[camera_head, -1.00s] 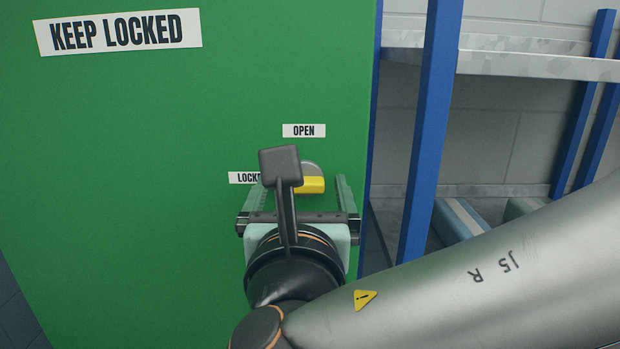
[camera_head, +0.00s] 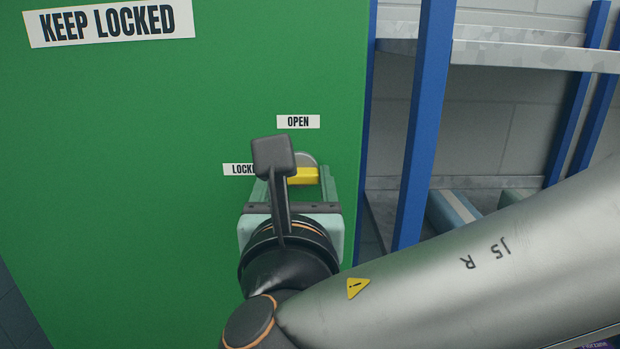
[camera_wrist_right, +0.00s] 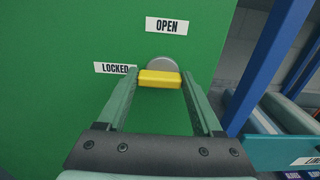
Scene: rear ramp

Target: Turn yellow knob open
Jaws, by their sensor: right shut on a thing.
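The yellow knob (camera_head: 303,175) sits on a round grey plate on the green door (camera_head: 120,220), its bar lying level. The "OPEN" label (camera_head: 298,121) is above it and the "LOCKED" label (camera_head: 238,169) is to its left, partly hidden in the head view. My right gripper (camera_wrist_right: 160,82) is shut on the knob, one finger at each end of the bar, as the right wrist view shows. In the head view the wrist camera bracket hides part of the knob and gripper. My left gripper is not in view.
A "KEEP LOCKED" sign (camera_head: 108,22) is on the upper door. Right of the door edge stands a rack with blue posts (camera_head: 425,125) and grey shelves (camera_head: 520,54). A blue box (camera_head: 455,213) lies on the lower shelf.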

